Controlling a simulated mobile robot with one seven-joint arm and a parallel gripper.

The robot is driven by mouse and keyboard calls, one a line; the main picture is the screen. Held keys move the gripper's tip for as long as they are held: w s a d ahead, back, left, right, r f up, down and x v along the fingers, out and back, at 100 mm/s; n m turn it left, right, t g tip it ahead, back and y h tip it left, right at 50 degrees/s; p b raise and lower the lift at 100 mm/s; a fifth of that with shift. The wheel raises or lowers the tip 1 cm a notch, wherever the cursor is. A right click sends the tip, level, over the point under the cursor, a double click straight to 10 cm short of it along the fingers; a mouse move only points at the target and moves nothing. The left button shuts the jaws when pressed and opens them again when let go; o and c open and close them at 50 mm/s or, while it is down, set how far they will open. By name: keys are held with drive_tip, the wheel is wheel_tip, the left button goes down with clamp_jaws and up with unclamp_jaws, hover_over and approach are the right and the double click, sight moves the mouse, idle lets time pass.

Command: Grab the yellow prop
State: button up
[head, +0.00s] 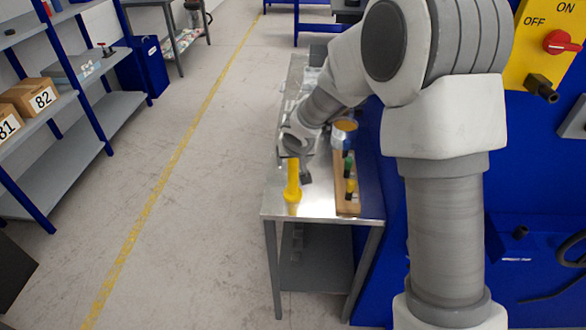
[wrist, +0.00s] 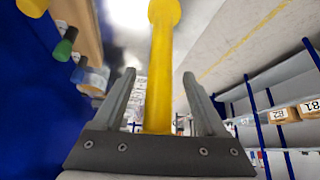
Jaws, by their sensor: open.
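The yellow prop (head: 292,184) stands upright near the front left of the metal table (head: 275,207), with a wider base. In the wrist view the yellow prop (wrist: 158,70) runs between the two grey fingers of my gripper (wrist: 159,78), with a visible gap on each side. The fingers are open. In the head view my gripper (head: 303,168) is at the prop's upper part, partly hidden by my wrist.
A wooden block (head: 347,204) with green and yellow handled items stands right of the prop. A round container (head: 344,132) is behind it. A blue panel borders the table's right side. Shelves with numbered boxes (head: 40,96) stand far left, across open floor.

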drive_tip(key=shift+w+f, duration=0.2)
drive_tip(key=shift+f, duration=0.1)
drive_tip(key=shift+c, duration=0.2)
clamp_jaws()
idle(1.0)
drive_tip(key=shift+r, duration=0.15)
